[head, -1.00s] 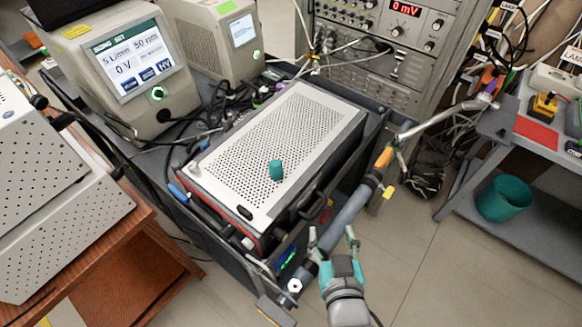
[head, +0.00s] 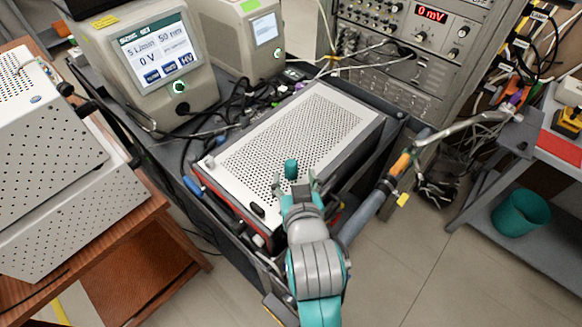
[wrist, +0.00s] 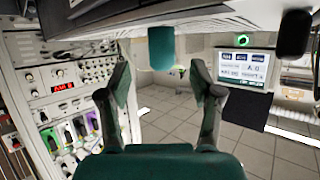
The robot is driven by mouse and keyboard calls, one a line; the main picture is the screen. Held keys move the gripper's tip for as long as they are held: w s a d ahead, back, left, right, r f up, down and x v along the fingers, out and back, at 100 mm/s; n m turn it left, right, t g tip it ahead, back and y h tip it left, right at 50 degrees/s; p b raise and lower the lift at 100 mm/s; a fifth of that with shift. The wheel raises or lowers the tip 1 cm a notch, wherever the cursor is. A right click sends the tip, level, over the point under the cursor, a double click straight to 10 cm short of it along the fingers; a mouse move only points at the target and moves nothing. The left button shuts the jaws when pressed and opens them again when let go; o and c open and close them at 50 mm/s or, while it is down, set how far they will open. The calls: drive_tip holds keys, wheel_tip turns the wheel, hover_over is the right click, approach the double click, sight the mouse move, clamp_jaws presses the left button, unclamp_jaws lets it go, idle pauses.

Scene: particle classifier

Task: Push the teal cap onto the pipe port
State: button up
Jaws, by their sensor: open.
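The teal cap (head: 291,168) stands on the perforated light top of a box (head: 330,112). In the wrist view, where the scene looks upside down, the cap (wrist: 161,47) hangs at the top centre, just beyond the gap between my fingers. My gripper (head: 297,182) is open at the near side of the cap, and its open fingers also show in the wrist view (wrist: 161,75) with nothing between them. A grey pipe (head: 366,213) runs beside the box on the right. Its near end is hidden behind my arm, and I cannot make out the port.
A dark knob (head: 258,210) sits on the box top near its front corner. A display instrument (head: 150,60) stands on the cart at the left, with loose cables behind the box. A rack (head: 405,60) stands at the back. Floor (head: 420,270) is open at the right.

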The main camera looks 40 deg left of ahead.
sight(292, 170)
drive_tip(key=shift+r+x, duration=0.15)
drive_tip(key=shift+x, duration=1.2)
drive_tip(key=shift+r+x, duration=0.2)
drive_tip(key=shift+x, duration=1.15)
drive_tip(key=shift+a, duration=0.15)
drive_tip(key=shift+c, duration=0.2)
drive_tip(key=c, duration=1)
